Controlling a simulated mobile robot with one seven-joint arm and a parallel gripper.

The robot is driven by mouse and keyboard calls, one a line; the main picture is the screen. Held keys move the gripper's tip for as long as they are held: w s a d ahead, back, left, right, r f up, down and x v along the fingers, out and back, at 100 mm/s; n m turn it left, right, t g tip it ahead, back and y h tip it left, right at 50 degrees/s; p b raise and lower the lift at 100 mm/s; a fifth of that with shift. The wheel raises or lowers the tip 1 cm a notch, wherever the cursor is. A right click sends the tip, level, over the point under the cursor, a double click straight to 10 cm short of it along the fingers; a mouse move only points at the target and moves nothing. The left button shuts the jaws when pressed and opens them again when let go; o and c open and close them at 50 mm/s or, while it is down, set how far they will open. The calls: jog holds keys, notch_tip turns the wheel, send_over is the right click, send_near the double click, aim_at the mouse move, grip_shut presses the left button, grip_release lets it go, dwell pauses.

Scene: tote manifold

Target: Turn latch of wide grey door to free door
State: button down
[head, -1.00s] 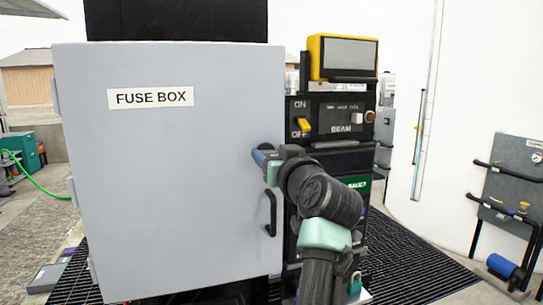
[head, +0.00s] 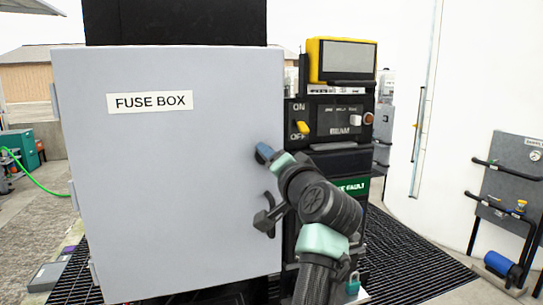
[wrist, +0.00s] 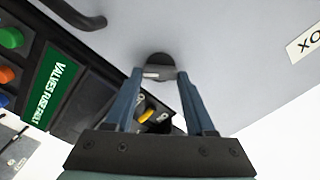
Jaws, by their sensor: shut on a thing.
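The wide grey door (head: 165,195) of the fuse box looks closed in the head view. Its latch (wrist: 160,59) is a dark round knob with a bar across it, seen against the grey door face in the wrist view. My gripper (wrist: 160,74) has its two blue fingers on either side of the latch bar and is shut on it. In the head view my gripper (head: 264,153) meets the door near its right edge, tilted, and hides the latch. A dark door handle (wrist: 75,12) lies beside the latch in the wrist view.
Right of the door stands a black panel with a yellow ON/OFF switch (head: 302,127) and a yellow-framed screen (head: 348,56). A green-labelled valve panel (wrist: 52,87) shows close to my fingers in the wrist view. Dark floor grating (head: 420,265) lies to the right.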

jog(key=m+p, duration=0.1)
jog(key=m, duration=0.2)
jog(key=shift+m, duration=0.4)
jog(key=shift+f+m+p, duration=0.1)
jog(key=shift+m+p, duration=0.75)
jog(key=shift+m, duration=0.95)
jog(key=shift+c, duration=1.2)
grip_release()
jog(key=shift+s, duration=0.1)
